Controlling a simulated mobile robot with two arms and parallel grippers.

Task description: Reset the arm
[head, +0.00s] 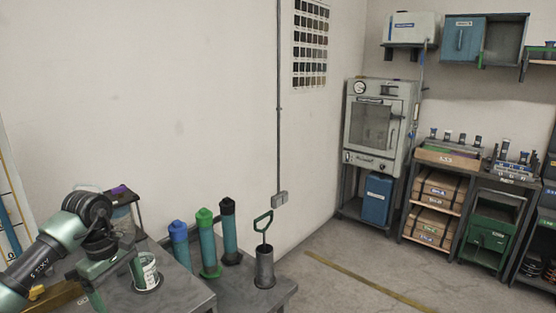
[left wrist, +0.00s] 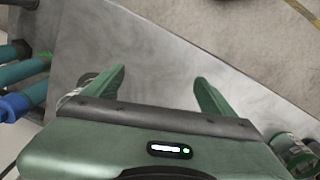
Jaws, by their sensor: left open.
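My left arm comes in from the left in the head view, green and dark grey, with its gripper (head: 112,272) low over the grey table (head: 185,292). In the left wrist view the two green fingers of my left gripper (left wrist: 162,84) stand wide apart. Only bare grey table top (left wrist: 160,55) shows between them, and they hold nothing. A white and green can (head: 146,270) stands close beside the gripper in the head view; I cannot tell if they touch. My right gripper is not in view.
Cylinders with blue (head: 178,230), green (head: 205,215) and black (head: 228,206) caps stand along the table's back. A grey canister (head: 265,268) with a green handle stands at its right. Beyond are an oven cabinet (head: 376,125) and shelves, with open floor (head: 335,285) before them.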

